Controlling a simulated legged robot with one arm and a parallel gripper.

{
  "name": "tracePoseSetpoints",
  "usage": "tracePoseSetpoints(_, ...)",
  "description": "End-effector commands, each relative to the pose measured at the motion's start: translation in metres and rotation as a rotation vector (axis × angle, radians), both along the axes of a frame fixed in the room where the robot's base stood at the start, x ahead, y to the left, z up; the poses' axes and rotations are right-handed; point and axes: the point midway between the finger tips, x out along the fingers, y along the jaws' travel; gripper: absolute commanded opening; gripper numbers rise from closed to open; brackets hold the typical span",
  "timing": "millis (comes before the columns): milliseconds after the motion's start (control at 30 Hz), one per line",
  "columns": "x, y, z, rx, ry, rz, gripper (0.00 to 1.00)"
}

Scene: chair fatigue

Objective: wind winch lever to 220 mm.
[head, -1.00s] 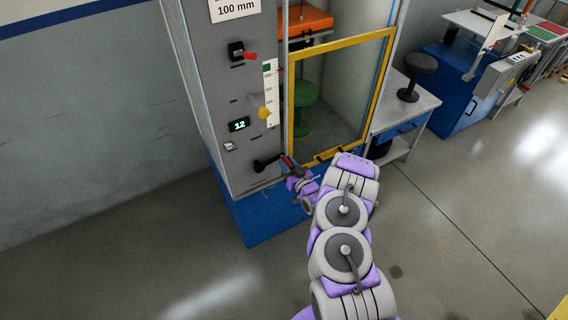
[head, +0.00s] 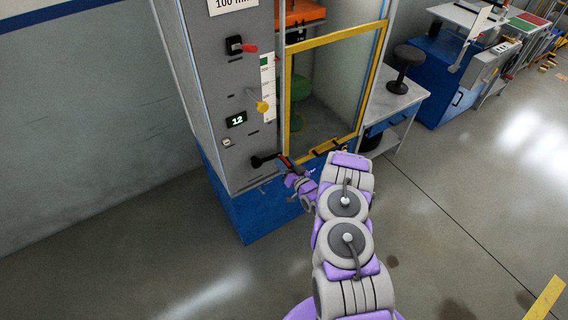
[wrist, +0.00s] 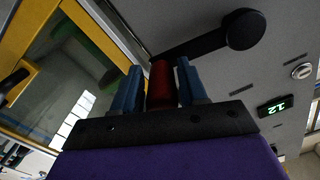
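The winch lever is a black crank arm (head: 262,160) low on the grey cabinet front, with a red grip (head: 285,161) at its right end. In the wrist view the black arm (wrist: 205,40) runs from its round hub at upper right to the red grip (wrist: 160,84). My gripper (head: 291,170) is at the grip. The wrist view shows the blue fingers of my gripper (wrist: 161,85) closed in on both sides of the red grip. The green display (head: 236,120) reads 12. A white scale (head: 267,75) stands above and right of it.
A yellow-framed guard door (head: 335,40) stands right of the panel. A side table (head: 397,100) with a black stool stands to the right. The floor around is clear.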

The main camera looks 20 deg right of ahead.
Motion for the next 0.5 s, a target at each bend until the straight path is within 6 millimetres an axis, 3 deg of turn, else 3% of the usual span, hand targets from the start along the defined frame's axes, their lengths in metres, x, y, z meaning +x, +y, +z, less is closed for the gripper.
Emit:
tracePoseSetpoints(100, 0.000, 0.000, 0.001, -0.001, -0.002, -0.001, 0.54)
tracePoseSetpoints(500, -0.010, -0.003, 0.002, -0.003, -0.002, -0.003, 0.54)
